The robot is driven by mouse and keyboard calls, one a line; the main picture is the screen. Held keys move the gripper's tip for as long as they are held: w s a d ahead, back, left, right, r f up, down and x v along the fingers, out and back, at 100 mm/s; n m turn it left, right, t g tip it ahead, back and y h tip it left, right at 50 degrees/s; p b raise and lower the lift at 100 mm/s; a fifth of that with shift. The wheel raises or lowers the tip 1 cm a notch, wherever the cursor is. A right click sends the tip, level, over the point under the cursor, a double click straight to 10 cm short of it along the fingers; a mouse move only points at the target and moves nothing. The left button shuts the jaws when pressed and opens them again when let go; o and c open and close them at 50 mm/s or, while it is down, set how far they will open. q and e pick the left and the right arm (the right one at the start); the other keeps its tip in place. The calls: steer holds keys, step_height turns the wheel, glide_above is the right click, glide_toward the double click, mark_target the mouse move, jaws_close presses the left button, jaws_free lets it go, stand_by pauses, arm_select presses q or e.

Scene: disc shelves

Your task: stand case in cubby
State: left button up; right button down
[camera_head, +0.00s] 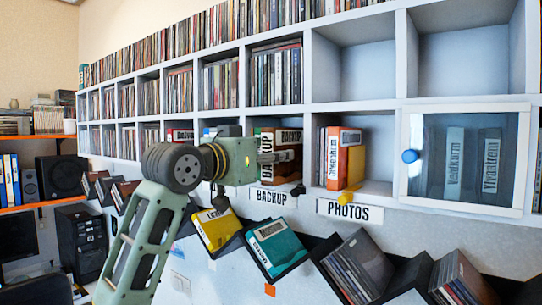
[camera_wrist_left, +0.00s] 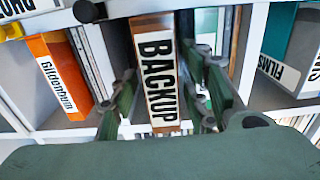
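The brown case with a white BACKUP spine label (camera_head: 268,172) stands about upright in the cubby above the BACKUP sign (camera_head: 271,197). My left gripper (camera_head: 272,158) is at the front of this cubby. In the left wrist view the case (camera_wrist_left: 158,75) lies between the two fingers (camera_wrist_left: 163,85), one on each side. A narrow gap shows beside the case, so the gripper looks open around it. The case's back end is hidden inside the cubby. My right gripper is in neither view.
The PHOTOS cubby (camera_head: 375,119) to the right holds an orange case (camera_head: 350,158) and a yellow knob (camera_head: 349,197). A black knob (camera_head: 298,190) sits at the BACKUP cubby's edge. A clear door (camera_head: 465,160) covers the far right cubby. Tilted racks with cases (camera_head: 277,248) hang below.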

arm_select(q)
steer(key=shift+f, duration=0.1)
steer(key=shift+s+a, duration=0.15)
steer(key=shift+a, duration=0.05)
steer(key=v, duration=1.1)
steer(key=shift+s, duration=0.25)
